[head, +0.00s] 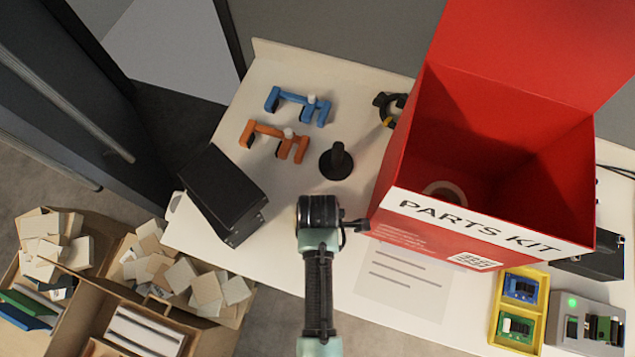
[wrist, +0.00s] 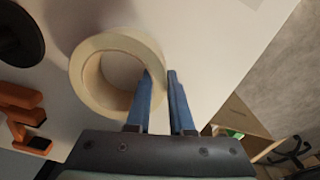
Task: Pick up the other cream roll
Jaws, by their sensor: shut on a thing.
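One cream roll (wrist: 120,40) shows in the wrist view, with its ring wall between my gripper's (wrist: 160,82) two blue fingers. One finger is inside the ring and the other outside, and the gripper is shut on the wall. In the head view the wrist (head: 320,212) hides the fingers and this roll. Another cream roll (head: 445,190) lies inside the red parts kit box (head: 480,220), partly hidden by its front wall.
A black post on a round base (head: 337,162), orange (head: 275,140) and blue (head: 298,104) clamps stand behind my gripper. A black box (head: 222,193) is at left. A yellow tray (head: 518,310) is at front right. Cartons with blocks lie at lower left.

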